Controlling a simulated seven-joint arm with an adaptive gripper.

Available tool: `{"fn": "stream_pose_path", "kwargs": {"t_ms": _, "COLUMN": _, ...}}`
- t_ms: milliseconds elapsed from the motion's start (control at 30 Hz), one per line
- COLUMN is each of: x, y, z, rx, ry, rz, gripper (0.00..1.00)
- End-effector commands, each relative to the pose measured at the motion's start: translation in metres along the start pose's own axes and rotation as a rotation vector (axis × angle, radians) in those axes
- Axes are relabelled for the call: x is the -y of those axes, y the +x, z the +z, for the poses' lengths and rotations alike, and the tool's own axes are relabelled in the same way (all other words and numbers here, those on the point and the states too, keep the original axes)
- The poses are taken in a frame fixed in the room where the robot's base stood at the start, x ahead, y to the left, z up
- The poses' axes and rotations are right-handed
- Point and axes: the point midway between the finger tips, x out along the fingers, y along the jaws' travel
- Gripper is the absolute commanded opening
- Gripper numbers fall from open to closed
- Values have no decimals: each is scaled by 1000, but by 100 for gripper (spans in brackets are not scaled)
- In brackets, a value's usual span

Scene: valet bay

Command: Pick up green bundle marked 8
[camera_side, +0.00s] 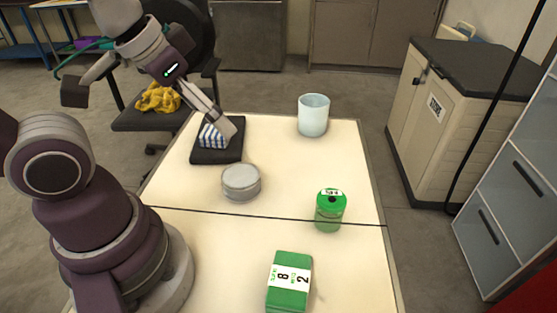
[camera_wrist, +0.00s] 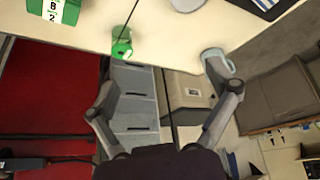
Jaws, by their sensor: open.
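The green bundle (camera_side: 289,283), a block with a white band reading 8 and 2, lies on the near end of the pale table in the side view. It also shows at the top left edge of the wrist view (camera_wrist: 62,10), partly cut off. My gripper (camera_wrist: 157,72) is open, with its fingers spread wide and nothing between them. In the side view my gripper (camera_side: 196,94) is up at the far left of the table, well away from the green bundle.
A green cylinder (camera_side: 330,213), grey round tin (camera_side: 241,183) and pale cup (camera_side: 313,117) stand on the table. A striped blue-and-white bundle (camera_side: 213,137) sits on a black tray (camera_side: 216,156). A beige cabinet (camera_side: 420,125) stands right. Table around the green bundle is clear.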

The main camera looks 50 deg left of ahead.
Motion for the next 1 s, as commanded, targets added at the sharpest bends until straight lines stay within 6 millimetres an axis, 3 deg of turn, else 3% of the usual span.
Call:
{"fn": "stream_pose_path", "kwargs": {"t_ms": 267, "x": -8, "y": 5, "z": -3, "rx": 36, "ry": -41, "rz": 17, "gripper": 87}}
{"fn": "stream_pose_path", "kwargs": {"t_ms": 367, "x": -36, "y": 21, "z": -7, "rx": 149, "ry": -173, "rz": 41, "gripper": 87}}
{"fn": "stream_pose_path", "kwargs": {"t_ms": 467, "x": -77, "y": 43, "z": -2, "rx": 283, "ry": -344, "rz": 19, "gripper": 87}}
{"fn": "stream_pose_path", "kwargs": {"t_ms": 600, "x": -127, "y": 70, "z": 21, "rx": 415, "ry": -545, "rz": -77, "gripper": 87}}
{"fn": "stream_pose_path", "kwargs": {"t_ms": 700, "x": -147, "y": 81, "z": 37, "rx": 457, "ry": -634, "rz": -139, "gripper": 87}}
{"fn": "stream_pose_path", "kwargs": {"t_ms": 1000, "x": -155, "y": 123, "z": 66, "rx": 475, "ry": -684, "rz": -178, "gripper": 87}}
